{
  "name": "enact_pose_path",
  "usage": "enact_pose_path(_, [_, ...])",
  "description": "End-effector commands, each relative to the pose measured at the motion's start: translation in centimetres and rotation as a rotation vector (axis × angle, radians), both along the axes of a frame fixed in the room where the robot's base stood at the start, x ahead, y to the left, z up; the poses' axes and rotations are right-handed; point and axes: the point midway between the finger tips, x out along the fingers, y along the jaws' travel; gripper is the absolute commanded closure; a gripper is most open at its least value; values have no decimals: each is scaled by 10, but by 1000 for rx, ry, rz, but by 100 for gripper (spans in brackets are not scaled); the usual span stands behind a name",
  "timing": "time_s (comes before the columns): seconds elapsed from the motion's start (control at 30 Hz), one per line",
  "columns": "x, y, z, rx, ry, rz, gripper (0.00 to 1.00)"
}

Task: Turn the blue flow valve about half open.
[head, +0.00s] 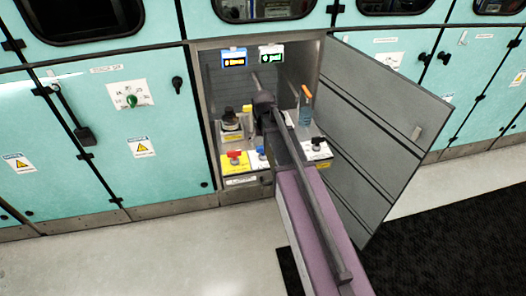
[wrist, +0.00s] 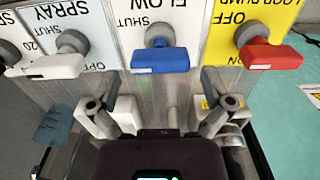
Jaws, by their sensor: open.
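The blue flow valve (wrist: 160,60) has a wide blue handle on a grey round hub, on a white panel lettered FLOW and SHUT. The wrist view shows it upside down, with the handle lying across the picture. It also shows in the head view (head: 258,156), partly hidden by my arm. My gripper (wrist: 162,100) is open, its two fingers spread below the blue handle in the wrist view, one to each side. Nothing is between the fingers, and they appear apart from the handle.
In the wrist view a red handle (wrist: 268,57) on a yellow pump panel is to the right, and a white spray handle (wrist: 56,66) to the left. An open grey door (head: 375,125) stands right of the cabinet. Bottles stand behind the valves.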

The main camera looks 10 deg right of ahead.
Motion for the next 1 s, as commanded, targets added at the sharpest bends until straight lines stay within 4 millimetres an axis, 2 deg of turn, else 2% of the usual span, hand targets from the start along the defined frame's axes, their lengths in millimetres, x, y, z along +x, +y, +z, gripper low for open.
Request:
enact_pose_path(0.03, [0, 0, -7, 0, 0, 0, 0])
enact_pose_path(0.23, [0, 0, -16, 0, 0, 1, 0])
enact_pose_path(0.7, [0, 1, -18, 0, 0, 2, 0])
enact_pose_path(0.73, [0, 1, -18, 0, 0, 2, 3])
enact_pose_path(0.93, [0, 1, -18, 0, 0, 2, 62])
enact_pose_path(0.97, [0, 1, -18, 0, 0, 2, 68])
enact_pose_path(1.0, [0, 1, -18, 0, 0, 2, 68])
